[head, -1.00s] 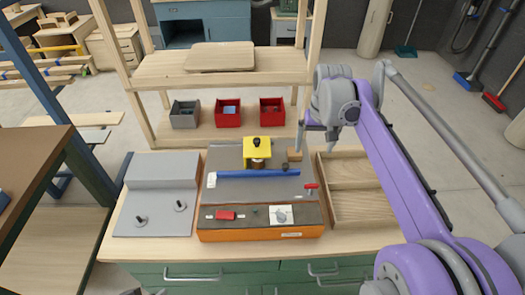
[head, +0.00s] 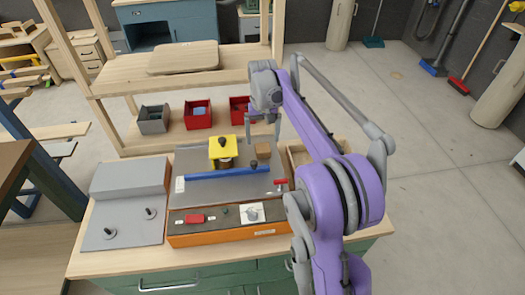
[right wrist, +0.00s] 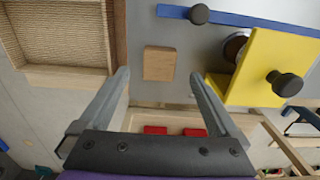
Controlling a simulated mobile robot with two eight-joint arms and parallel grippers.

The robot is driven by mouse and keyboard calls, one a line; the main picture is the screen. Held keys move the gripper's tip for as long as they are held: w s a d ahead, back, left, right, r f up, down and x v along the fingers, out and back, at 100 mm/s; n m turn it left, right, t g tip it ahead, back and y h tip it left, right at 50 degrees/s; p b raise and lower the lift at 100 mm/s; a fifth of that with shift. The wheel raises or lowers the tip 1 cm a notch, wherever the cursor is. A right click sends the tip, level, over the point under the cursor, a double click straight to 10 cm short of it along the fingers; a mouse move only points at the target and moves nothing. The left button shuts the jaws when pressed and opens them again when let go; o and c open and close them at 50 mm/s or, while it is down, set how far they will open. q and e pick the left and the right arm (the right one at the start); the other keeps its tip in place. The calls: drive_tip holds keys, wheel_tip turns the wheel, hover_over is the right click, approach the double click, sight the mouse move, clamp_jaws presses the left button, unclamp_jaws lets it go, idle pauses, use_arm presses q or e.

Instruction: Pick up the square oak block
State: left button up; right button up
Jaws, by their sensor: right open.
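The square oak block (head: 262,150) is a small light-brown wooden piece on the grey top plate of the machine (head: 245,186), right of the yellow bracket (head: 222,152). It also shows in the right wrist view (right wrist: 159,63), lying flat between the fingertips as seen from above. My right gripper (head: 263,134) is open above and just behind the block in the head view. Nothing is between its fingers (right wrist: 160,74) at their own height that I can see; whether they touch the block is not shown. My left gripper is not in view.
A blue bar (head: 228,174) with a dark knob lies in front of the block. A wooden tray (right wrist: 60,35) is close by on the other side, partly hidden by my arm in the head view. Red bins (head: 197,115) stand on the shelf behind.

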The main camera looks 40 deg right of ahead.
sight(263, 148)
wheel_tip(263, 148, down, 4)
drive_tip(key=shift+f, duration=0.15)
drive_tip(key=c, duration=1.5)
